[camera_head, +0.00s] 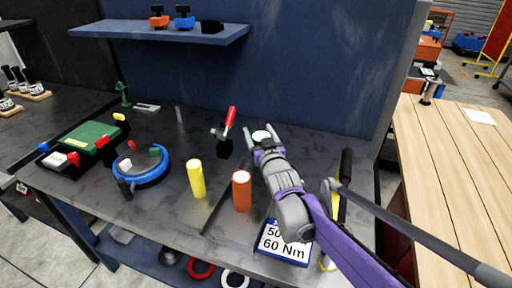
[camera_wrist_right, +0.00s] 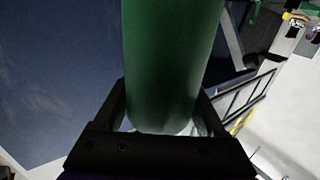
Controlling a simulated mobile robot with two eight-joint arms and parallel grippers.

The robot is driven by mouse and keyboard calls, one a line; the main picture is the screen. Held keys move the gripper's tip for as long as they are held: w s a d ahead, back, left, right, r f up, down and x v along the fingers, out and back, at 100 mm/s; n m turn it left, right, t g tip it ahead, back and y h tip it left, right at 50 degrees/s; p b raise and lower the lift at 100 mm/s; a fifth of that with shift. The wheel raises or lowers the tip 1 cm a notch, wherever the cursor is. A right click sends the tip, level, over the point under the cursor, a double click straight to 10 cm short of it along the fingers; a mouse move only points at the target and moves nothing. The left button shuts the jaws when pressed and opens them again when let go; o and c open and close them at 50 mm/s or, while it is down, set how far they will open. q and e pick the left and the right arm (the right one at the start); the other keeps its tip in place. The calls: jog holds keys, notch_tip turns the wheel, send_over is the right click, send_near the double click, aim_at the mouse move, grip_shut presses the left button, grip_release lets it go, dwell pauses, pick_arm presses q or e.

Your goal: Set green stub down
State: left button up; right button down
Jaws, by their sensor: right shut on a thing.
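The green stub (camera_wrist_right: 172,60) is a thick green cylinder that fills the upper middle of the right wrist view. My right gripper (camera_wrist_right: 160,122) is shut on it, with a dark finger on either side. In the head view my right gripper (camera_head: 265,152) is over the dark workbench (camera_head: 215,232), right of the red-handled clamp. A pale round top shows at its tip, and the arm hides most of what it holds. I cannot tell whether the stub touches the bench. My left gripper is not in view.
A yellow cylinder (camera_head: 196,179) and an orange cylinder (camera_head: 241,191) stand upright left of my right arm. The red-handled clamp (camera_head: 228,128) is close by. A blue ring fixture (camera_head: 143,181) is farther left. A 60 Nm sign (camera_head: 284,243) is at the front edge.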

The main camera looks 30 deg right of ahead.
jog(key=shift+f+b, duration=0.3)
jog(key=shift+f, duration=1.6)
grip_release()
jog(key=shift+f, duration=0.15)
jog(key=v, duration=1.2)
jog(key=shift+r+p, duration=0.2)
jog(key=shift+p, duration=0.15)
